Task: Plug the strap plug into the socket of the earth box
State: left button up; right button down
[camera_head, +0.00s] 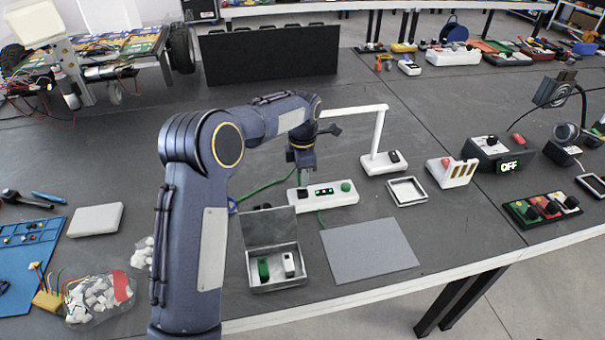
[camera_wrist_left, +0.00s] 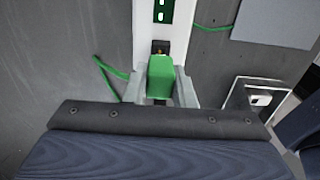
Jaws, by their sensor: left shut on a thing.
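The earth box (camera_head: 335,196) is a long white box with a dark display, green lights and a green button, on the bench in the head view. In the left wrist view, its white end (camera_wrist_left: 176,25) points toward my gripper and shows a small dark socket (camera_wrist_left: 160,47). My left gripper (camera_wrist_left: 160,88) is shut on the green strap plug (camera_wrist_left: 160,75). The plug's front is right at the socket; I cannot tell whether it is inside. A green cord (camera_wrist_left: 108,72) lies to the left. In the head view, my left gripper (camera_head: 301,182) points down at the box's left end and hides the plug.
An open metal case (camera_head: 275,284) and a grey mat (camera_head: 370,250) lie in front of the earth box. A white stand (camera_head: 380,162), an empty square tray (camera_head: 408,191) and a box reading OFF (camera_head: 487,153) are to the right. A black panel (camera_head: 270,55) stands behind.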

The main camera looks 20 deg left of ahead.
pick_arm(q)
jog(key=shift+p, duration=0.35)
dwell(0.7)
jog(key=shift+f+b, duration=0.85)
jog(key=shift+f, duration=0.55)
jog(key=o, duration=1)
jog(key=shift+o, duration=0.2)
jog(key=shift+r, duration=3.9)
jog(key=shift+r, duration=0.1)
